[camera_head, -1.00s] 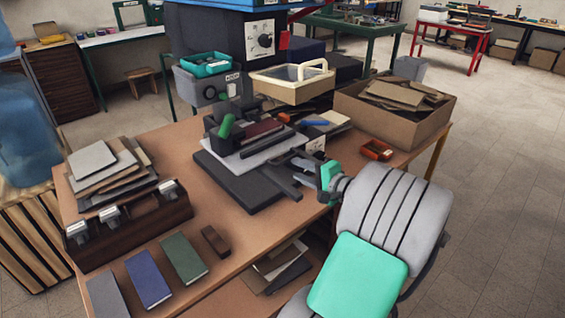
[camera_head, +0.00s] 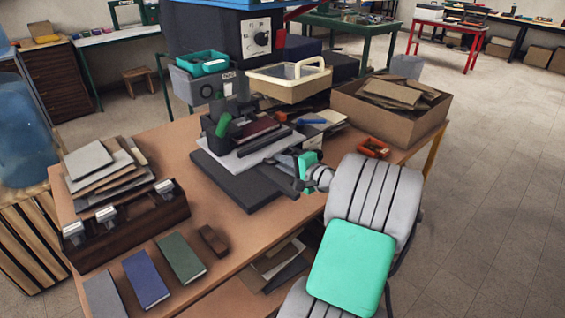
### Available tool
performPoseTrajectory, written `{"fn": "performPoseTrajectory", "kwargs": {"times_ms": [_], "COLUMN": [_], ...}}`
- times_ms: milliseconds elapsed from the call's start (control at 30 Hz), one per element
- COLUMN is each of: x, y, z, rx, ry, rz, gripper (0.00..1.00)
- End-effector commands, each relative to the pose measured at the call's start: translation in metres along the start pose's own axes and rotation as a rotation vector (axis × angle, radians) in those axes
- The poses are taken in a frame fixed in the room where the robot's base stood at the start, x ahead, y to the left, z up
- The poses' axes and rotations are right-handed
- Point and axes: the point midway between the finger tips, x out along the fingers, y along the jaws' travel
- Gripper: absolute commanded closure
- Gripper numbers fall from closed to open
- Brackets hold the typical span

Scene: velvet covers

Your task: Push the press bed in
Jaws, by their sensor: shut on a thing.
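The press bed (camera_head: 222,160) is a light grey plate above a dark base slab (camera_head: 246,192) on the brown table. A dark red book (camera_head: 256,131) lies on it. The small dark press (camera_head: 230,112) with a green part stands at its back left. My gripper (camera_head: 287,163), with a green wrist part, is at the bed's right front edge. It is shut on the bed there; its fingertips are small and partly hidden against the dark parts, so the exact grip is unclear.
A wooden rack (camera_head: 126,220) and several books (camera_head: 181,259) lie at the table's left front. A cardboard box (camera_head: 388,109) and a small orange tray (camera_head: 373,148) stand to the right. A cream case (camera_head: 289,84) is behind.

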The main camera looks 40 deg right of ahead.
Motion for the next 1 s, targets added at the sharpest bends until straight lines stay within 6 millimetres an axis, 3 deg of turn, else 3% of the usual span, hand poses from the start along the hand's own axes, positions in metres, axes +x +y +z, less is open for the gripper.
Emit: {"fn": "performPoseTrajectory", "kwargs": {"times_ms": [100,1000], "x": [0.0000,-0.0001], "y": [0.0002,0.0004], "z": [0.0001,0.0000], "rx": [0.000,0.001], "ry": [0.000,0.000], "rz": [0.000,0.001], "gripper": [1.00,1.00]}}
